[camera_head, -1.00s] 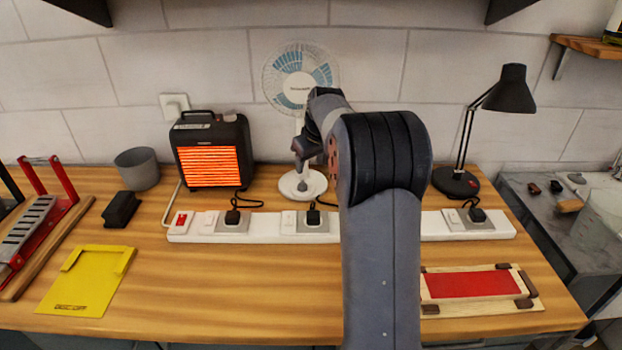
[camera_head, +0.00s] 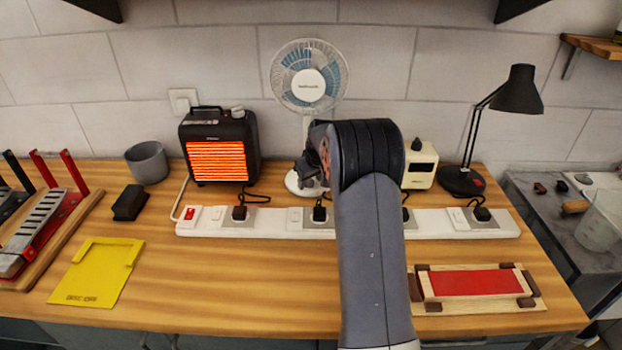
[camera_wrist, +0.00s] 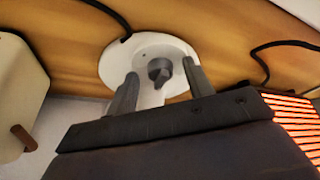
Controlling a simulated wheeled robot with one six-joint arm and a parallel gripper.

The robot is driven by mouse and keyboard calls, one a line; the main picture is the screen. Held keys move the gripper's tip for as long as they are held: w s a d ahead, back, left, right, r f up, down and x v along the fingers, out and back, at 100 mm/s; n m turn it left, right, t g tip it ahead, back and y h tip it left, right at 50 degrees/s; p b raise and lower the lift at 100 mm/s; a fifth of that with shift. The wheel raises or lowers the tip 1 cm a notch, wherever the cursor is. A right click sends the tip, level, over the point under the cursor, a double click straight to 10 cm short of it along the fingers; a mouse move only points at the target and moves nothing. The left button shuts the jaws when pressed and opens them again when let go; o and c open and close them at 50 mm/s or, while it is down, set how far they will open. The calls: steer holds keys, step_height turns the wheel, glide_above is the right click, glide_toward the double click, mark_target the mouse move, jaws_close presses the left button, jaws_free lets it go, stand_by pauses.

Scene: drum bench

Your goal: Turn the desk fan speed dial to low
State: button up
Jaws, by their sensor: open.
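The desk fan (camera_head: 309,78) stands at the back of the bench, with a white stem and a round white base (camera_head: 293,186). The wrist view shows the base (camera_wrist: 113,64) from above. Its dark grey speed dial (camera_wrist: 159,70) sits on the base with its raised grip visible; I cannot read any setting marks. My gripper (camera_wrist: 160,68) is open, one finger on each side of the dial in the picture. I cannot tell whether either finger touches it. In the head view, my gripper (camera_head: 314,172) is low by the fan base, and my arm hides the dial.
A glowing heater (camera_head: 217,148) stands left of the fan. A cream appliance (camera_head: 421,165) and a black lamp (camera_head: 517,92) stand to the right. A white power strip (camera_head: 270,228) with plugs and cords runs in front.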

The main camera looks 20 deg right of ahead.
steer(key=shift+c, duration=0.3)
steer(key=c, duration=0.9)
